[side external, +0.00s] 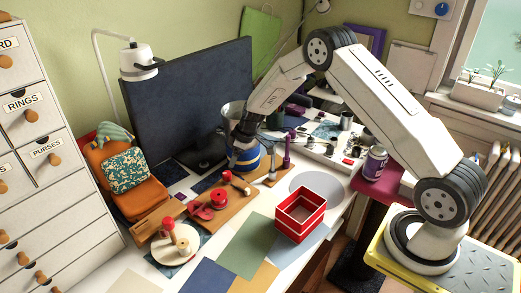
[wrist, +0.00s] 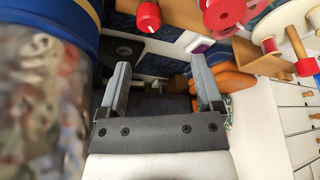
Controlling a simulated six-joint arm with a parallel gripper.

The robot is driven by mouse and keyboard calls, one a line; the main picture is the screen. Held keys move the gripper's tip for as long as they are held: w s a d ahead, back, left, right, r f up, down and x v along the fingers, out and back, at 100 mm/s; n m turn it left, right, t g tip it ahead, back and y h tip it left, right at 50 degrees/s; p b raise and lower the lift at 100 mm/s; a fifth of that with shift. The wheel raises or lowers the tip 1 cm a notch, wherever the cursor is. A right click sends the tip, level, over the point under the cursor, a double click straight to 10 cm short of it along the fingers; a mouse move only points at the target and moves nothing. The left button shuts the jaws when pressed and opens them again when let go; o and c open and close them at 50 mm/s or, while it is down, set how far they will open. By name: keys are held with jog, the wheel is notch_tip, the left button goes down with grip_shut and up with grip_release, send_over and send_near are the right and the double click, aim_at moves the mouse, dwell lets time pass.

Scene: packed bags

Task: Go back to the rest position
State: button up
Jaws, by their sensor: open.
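My white arm reaches from the right over the desk in the side external view. My gripper (side external: 236,160) hangs over the back part of the desk, close to the dark monitor (side external: 190,100). In the wrist view my gripper (wrist: 160,80) has its two grey fingers wide apart, with nothing held between them. Dark surfaces and an orange shape show beyond the fingers. A blue-rimmed container (wrist: 45,90) with mottled contents fills the left of the wrist view, beside the left finger. In the side view a blue, banded round thing (side external: 246,160) is right beside my gripper.
A red open box (side external: 301,214) stands at the desk's front right. A wooden board (side external: 175,214) with red spools lies left of it. An orange chair (side external: 135,195) and drawers (side external: 40,170) are at the left.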

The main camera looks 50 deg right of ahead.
jog(key=s+a+r+m, duration=0.2)
jog(key=s+a+r, duration=0.1)
jog(key=s, duration=0.6)
jog(key=s+a+r+m+h, duration=0.1)
jog(key=s+a+r+m, duration=0.1)
jog(key=s+r, duration=0.4)
jog(key=s+a+r+m+g+h, duration=0.1)
jog(key=s+a+r, duration=0.3)
jog(key=s, duration=0.9)
jog(key=shift+r+m, duration=0.15)
jog(key=shift+m, duration=0.35)
jog(key=m+h, duration=0.3)
jog(key=m, duration=0.6)
send_over(227, 173)
jog(key=s+a, duration=0.2)
notch_tip(227, 173, down, 15)
jog(key=shift+s+a+t, duration=0.15)
jog(key=shift+t, duration=0.15)
jog(key=shift+f, duration=0.25)
jog(key=shift+x, duration=3.75)
